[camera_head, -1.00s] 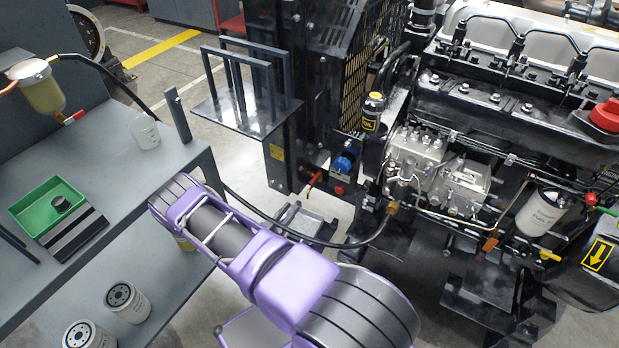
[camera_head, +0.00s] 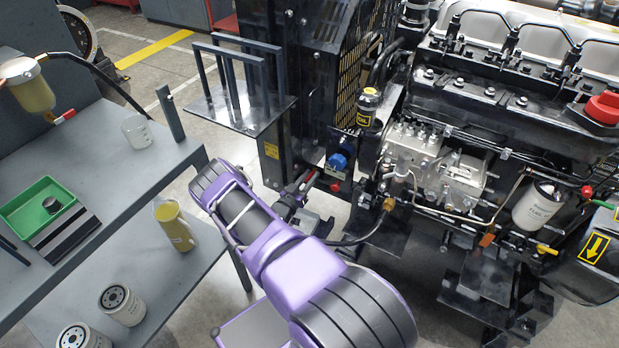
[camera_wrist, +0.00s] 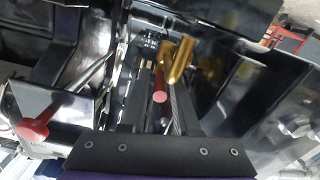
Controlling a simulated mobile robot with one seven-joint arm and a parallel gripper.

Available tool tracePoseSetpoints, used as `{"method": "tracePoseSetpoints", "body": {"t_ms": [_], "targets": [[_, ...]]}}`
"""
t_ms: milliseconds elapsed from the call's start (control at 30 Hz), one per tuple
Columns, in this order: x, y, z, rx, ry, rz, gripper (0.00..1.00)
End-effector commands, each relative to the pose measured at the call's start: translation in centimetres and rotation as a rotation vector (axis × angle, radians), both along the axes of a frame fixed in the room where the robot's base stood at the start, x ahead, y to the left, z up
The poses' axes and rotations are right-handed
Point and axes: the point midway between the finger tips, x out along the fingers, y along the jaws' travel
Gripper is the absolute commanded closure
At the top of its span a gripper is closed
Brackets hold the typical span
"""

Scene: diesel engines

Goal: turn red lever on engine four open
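In the wrist view, a small red end (camera_wrist: 160,97), which looks like a lever tip, shows in the gap of my gripper (camera_wrist: 159,88), close to a brass fitting (camera_wrist: 180,60). Dark fingers stand on either side with a visible gap, so my gripper looks open; I cannot tell whether it touches the red end. In the head view, my gripper (camera_head: 303,184) is at the dark engine frame, left of the blue part (camera_head: 341,158), and largely hides the lever there. The engine (camera_head: 500,110) fills the right side.
A red handle (camera_wrist: 38,124) shows at the left in the wrist view. A grey bench (camera_head: 90,150) with a green tray (camera_head: 22,212) stands left of my arm. A metal shelf (camera_head: 228,118) sits above my gripper. A black hose (camera_head: 365,232) runs below the engine.

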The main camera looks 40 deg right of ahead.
Motion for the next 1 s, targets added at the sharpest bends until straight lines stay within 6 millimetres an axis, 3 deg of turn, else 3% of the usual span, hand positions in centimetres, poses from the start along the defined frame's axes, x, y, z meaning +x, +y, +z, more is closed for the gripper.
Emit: {"method": "tracePoseSetpoints", "body": {"t_ms": [167, 333, 767, 1000], "targets": [[0.0, 0.0, 0.0, 0.0, 0.0, 0.0, 0.7], [-0.01, 0.02, 0.0, 0.0, 0.0, 0.0, 0.99], [-0.08, 0.01, 0.01, -0.001, 0.0, 0.017, 1.0], [-0.55, -0.2, 0.04, -0.002, 0.003, 0.124, 1.0]]}}
